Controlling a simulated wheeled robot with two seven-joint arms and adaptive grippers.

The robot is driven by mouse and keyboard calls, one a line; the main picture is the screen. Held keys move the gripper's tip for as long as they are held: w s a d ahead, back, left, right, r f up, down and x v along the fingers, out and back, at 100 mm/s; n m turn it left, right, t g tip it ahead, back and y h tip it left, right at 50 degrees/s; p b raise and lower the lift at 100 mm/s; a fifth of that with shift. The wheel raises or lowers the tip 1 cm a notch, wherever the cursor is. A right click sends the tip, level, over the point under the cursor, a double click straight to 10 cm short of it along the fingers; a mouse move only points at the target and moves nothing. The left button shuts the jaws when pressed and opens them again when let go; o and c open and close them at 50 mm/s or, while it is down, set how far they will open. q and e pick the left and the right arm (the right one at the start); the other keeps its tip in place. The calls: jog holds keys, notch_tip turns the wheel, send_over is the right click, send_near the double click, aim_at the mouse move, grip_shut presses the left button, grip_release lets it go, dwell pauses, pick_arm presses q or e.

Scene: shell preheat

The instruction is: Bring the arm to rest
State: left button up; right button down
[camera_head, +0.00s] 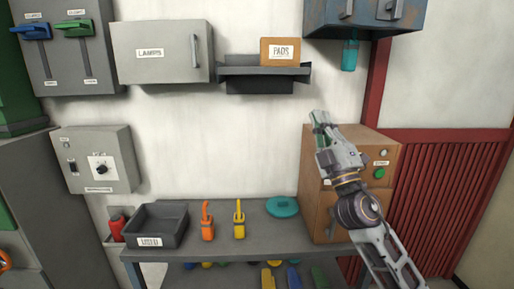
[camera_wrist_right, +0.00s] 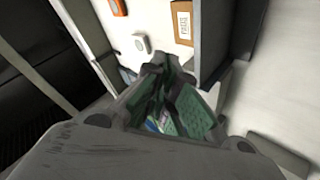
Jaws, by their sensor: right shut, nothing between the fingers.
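My right arm reaches up from the lower right in the head view. Its gripper (camera_head: 320,122) is raised in front of the brown cabinet (camera_head: 314,180) at the right end of the bench. The gripper is shut and empty. Its green-padded fingers (camera_wrist_right: 172,110) also show in the wrist view, pointing away from the camera. My left gripper is not in view.
The grey bench (camera_head: 260,234) carries a dark bin (camera_head: 157,222), an orange tool (camera_head: 207,222), a yellow tool (camera_head: 239,220) and a teal disc (camera_head: 282,207). A shelf (camera_head: 263,70) holds a PADS box (camera_head: 280,51). A blue-grey cabinet (camera_head: 365,14) hangs above the gripper.

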jog(key=s+d+f+m+g+h, duration=0.1)
jog(key=d+f+m+g+h, duration=0.3)
jog(key=f, duration=0.8)
jog(key=s+d+f+m+g+h, duration=0.1)
jog(key=d+f+m+g+h, duration=0.4)
jog(key=f, duration=0.6)
jog(key=s+d+f+m+g+h, duration=0.1)
jog(key=f+m+g+h, duration=0.15)
jog(key=f+m, duration=0.65)
jog(key=s+a+f+n+g+y, duration=0.3)
jog(key=s+f+g, duration=0.8)
jog(key=s+f, duration=1.35)
notch_tip(320, 180, down, 32)
jog(key=s+m, duration=0.1)
jog(key=s, duration=0.2)
jog(key=s+d+f+g, duration=0.2)
jog(key=s+d+f, duration=0.1)
jog(key=s+f, duration=1.7)
jog(key=shift+s+d+f, duration=0.2)
jog(key=shift+s+f, duration=0.15)
jog(key=shift+s, duration=0.75)
